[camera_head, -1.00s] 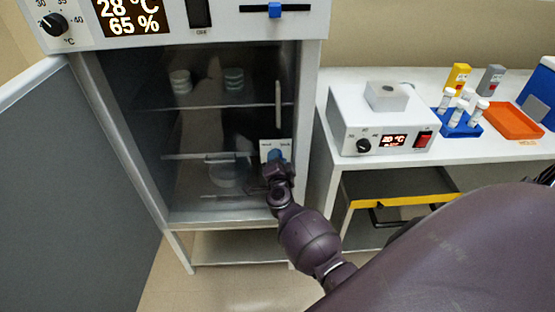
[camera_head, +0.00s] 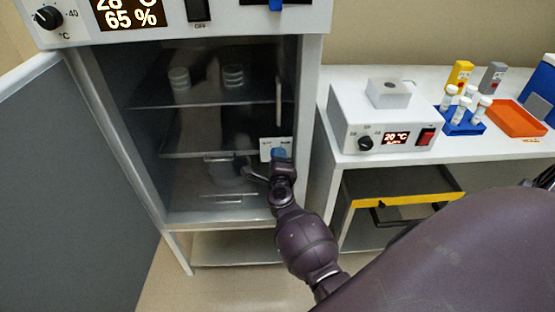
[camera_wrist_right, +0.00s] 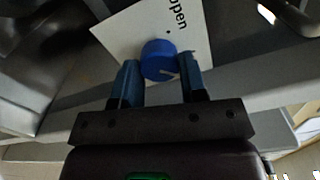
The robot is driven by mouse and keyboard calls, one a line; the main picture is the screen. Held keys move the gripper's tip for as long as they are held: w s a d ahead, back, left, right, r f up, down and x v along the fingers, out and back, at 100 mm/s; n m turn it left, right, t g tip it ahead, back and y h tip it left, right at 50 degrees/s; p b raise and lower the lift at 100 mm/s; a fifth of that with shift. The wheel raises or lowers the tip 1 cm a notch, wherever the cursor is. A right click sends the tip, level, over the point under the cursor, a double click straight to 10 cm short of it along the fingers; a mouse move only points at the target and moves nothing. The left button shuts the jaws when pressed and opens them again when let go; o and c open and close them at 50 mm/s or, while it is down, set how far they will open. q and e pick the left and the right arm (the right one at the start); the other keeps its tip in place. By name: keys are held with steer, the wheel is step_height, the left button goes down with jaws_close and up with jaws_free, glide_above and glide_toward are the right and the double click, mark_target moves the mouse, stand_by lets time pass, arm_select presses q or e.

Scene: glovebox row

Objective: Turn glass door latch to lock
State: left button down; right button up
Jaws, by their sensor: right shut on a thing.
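The glass door (camera_head: 215,130) of the incubator cabinet stands closed over the shelves. Its latch is a round blue knob (camera_head: 279,153) on a white label plate (camera_head: 266,146) at the right side of the door. My right gripper (camera_head: 281,165) is at the knob. In the right wrist view its two blue fingertips (camera_wrist_right: 160,75) are on either side of the knob, shut on it. My left gripper is not in view.
A grey outer door (camera_head: 70,180) stands open at the left. A vertical handle (camera_head: 278,102) is on the glass door above the latch. To the right, a white bench (camera_head: 470,152) carries a heater box (camera_head: 385,125), a blue tube rack (camera_head: 463,122) and an orange tray (camera_head: 517,118).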

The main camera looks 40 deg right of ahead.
steer(key=shift+m, duration=0.3)
steer(key=o, duration=0.9)
steer(key=shift+o, duration=0.2)
steer(key=shift+a, duration=0.1)
